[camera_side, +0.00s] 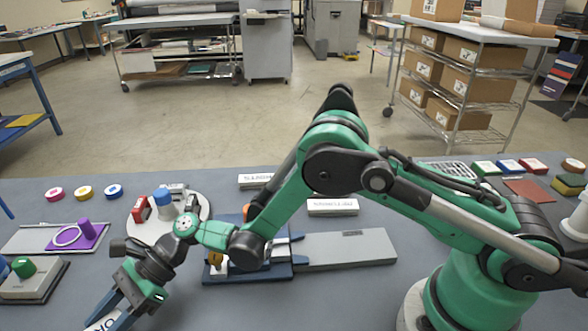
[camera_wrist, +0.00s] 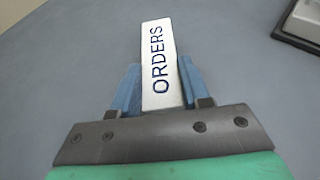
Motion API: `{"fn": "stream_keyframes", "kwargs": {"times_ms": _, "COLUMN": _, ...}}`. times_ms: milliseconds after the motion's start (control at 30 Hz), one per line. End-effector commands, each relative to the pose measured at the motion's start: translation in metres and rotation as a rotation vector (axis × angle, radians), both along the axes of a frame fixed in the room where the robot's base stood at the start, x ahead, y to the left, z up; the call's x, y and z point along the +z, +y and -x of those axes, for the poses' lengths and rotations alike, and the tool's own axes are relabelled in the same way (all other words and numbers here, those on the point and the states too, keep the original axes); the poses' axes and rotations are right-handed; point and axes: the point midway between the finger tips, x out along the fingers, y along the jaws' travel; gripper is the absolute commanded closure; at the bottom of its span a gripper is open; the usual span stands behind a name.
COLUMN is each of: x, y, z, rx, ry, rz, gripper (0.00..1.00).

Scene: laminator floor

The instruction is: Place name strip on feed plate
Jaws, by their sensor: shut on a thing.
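The name strip is a white block lettered "ORDERS" in blue, seen in the wrist view (camera_wrist: 160,60) between the blue fingers of my gripper (camera_wrist: 158,85). The fingers are shut on it, and it sticks out past their tips. In the side view my gripper (camera_side: 108,308) is low at the bottom left, with part of the strip (camera_side: 100,323) at the picture's edge. I cannot tell whether the strip touches the table. A long grey plate (camera_side: 345,250), which looks like the feed plate, extends right from a blue device (camera_side: 277,271), partly hidden by my arm. The plate looks bare.
Two more lettered white blocks (camera_side: 333,207) lie behind the plate. A round white tray (camera_side: 150,228) holds red, blue and white items. Open table lies around my gripper.

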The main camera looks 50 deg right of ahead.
Motion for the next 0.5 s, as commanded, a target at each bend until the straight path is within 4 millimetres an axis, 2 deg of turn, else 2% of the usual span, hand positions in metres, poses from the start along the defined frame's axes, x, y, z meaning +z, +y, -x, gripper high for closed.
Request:
{"fn": "stream_keyframes", "kwargs": {"times_ms": 100, "x": -0.0097, "y": -0.0001, "z": 0.0002, "rx": 0.000, "ry": 0.000, "rz": 0.000, "gripper": 1.00}}
{"fn": "stream_keyframes", "kwargs": {"times_ms": 467, "x": -0.0128, "y": -0.0001, "z": 0.0002, "rx": 0.000, "ry": 0.000, "rz": 0.000, "gripper": 1.00}}
{"fn": "stream_keyframes", "kwargs": {"times_ms": 500, "x": -0.0136, "y": -0.0001, "z": 0.0002, "rx": 0.000, "ry": 0.000, "rz": 0.000, "gripper": 0.56}}
